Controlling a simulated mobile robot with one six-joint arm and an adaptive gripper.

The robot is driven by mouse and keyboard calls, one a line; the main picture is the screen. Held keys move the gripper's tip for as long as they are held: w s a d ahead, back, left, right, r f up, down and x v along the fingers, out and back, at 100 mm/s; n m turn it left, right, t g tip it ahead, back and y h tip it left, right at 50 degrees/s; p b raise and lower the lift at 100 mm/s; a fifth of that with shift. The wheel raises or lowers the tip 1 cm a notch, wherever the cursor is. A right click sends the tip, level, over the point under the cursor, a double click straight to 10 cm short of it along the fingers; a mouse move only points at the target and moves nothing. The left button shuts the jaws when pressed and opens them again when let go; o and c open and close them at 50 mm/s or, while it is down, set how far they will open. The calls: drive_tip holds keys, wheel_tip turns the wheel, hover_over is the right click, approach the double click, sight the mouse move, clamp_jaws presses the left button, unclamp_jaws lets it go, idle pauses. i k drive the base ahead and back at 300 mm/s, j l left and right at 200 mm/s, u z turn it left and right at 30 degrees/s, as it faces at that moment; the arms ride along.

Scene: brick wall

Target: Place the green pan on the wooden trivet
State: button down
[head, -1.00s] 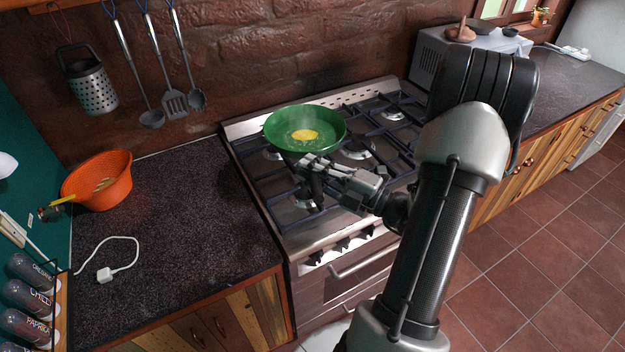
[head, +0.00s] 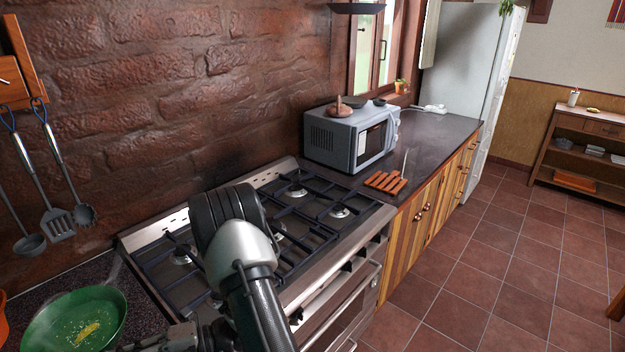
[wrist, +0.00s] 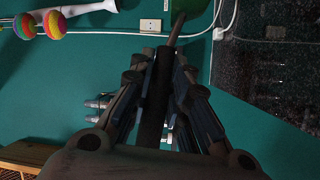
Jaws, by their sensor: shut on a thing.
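The green pan (head: 78,318) holds something yellow and is at the lower left of the head view, beside the stove and level with the dark counter. My gripper (wrist: 158,92) is shut on the pan's dark handle in the wrist view. A sliver of the green pan (wrist: 192,18) shows at the top there. In the head view the fingers are mostly hidden at the bottom edge. The wooden trivet (head: 385,182), a slatted orange-brown rack, lies on the counter right of the stove, in front of the microwave. Nothing stands on it.
The gas stove (head: 325,225) with raised grates lies between the pan and the trivet. The microwave (head: 352,137) stands behind the trivet. Utensils (head: 58,222) hang on the brick wall at left. The counter (head: 440,140) right of the trivet is mostly clear.

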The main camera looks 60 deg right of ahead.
sight(400, 189)
drive_tip(key=k+l+z, duration=0.1)
drive_tip(key=l, duration=0.9)
drive_tip(key=k+l+z, duration=0.15)
drive_tip(key=l, duration=0.9)
drive_tip(key=k+l+z, duration=0.1)
drive_tip(key=l, duration=0.95)
